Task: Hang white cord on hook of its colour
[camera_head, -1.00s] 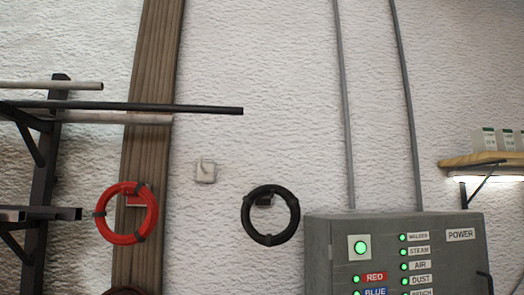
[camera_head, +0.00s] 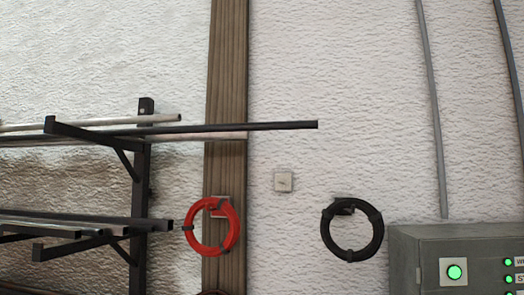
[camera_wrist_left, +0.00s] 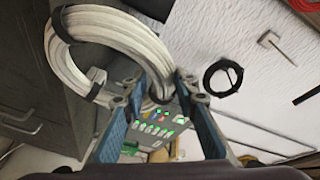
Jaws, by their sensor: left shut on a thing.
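The white cord (camera_wrist_left: 105,24) is a thick coil with dark ties, at the upper left of the left wrist view. My left gripper (camera_wrist_left: 160,95) is shut on the white cord; its exact hold on the coil is partly hidden. In the head view, a small white hook on a square plate (camera_head: 283,182) is on the wall between the red cord and the black cord, with nothing hanging on it. This white hook also shows in the left wrist view (camera_wrist_left: 268,40), apart from the held cord. Neither gripper shows in the head view.
A red cord (camera_head: 191,236) and a black cord (camera_head: 378,245) hang on hooks either side. A rack with pipes (camera_head: 285,126) reaches out at left, above the white hook's height. A grey control box (camera_head: 420,262) is at lower right. Wall around the white hook is clear.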

